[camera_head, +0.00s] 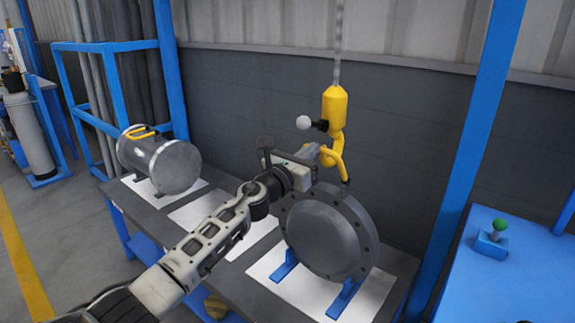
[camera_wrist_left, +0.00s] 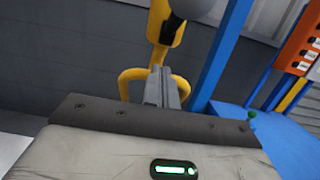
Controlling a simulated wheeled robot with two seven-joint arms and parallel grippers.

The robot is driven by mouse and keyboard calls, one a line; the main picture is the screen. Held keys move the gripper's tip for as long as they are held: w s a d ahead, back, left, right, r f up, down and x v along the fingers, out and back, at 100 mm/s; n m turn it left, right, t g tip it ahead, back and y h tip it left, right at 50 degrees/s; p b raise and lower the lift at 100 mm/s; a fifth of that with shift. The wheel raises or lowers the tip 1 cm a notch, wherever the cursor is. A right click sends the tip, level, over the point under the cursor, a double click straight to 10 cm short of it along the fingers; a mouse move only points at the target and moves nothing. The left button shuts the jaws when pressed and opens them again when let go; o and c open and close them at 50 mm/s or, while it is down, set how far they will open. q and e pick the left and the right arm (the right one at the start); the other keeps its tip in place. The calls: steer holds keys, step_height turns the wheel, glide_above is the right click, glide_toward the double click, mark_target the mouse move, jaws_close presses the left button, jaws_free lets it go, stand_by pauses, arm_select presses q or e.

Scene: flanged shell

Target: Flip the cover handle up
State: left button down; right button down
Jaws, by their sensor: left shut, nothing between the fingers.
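The cover (camera_head: 325,232) is a grey round flanged disc standing upright on blue supports. Its yellow handle (camera_head: 342,160) shows at the top of the cover, close to the yellow hoist hook (camera_head: 335,108). My left gripper (camera_head: 312,155) is in front of the handle, at the cover's top edge. In the left wrist view its fingers (camera_wrist_left: 162,86) are shut with nothing between them, and the yellow handle (camera_wrist_left: 128,82) shows on both sides behind them. Whether the fingers touch the handle I cannot tell. My right gripper is not in view.
A grey cylindrical shell (camera_head: 165,165) with a yellow handle lies on the dark table (camera_head: 150,218) at the left. A blue post (camera_head: 465,170) stands at the right. A blue bench (camera_head: 500,285) carries a green-knobbed control (camera_head: 498,228). A chain hangs above the hook.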

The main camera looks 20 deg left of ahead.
arm_select(q)
steer(key=shift+w+d+r, duration=0.25)
steer(key=shift+w+r, duration=0.2)
steer(key=shift+w, duration=0.1)
steer(key=shift+w+d+r, duration=0.2)
steer(key=shift+w+r, duration=0.2)
steer(key=shift+w, duration=0.15)
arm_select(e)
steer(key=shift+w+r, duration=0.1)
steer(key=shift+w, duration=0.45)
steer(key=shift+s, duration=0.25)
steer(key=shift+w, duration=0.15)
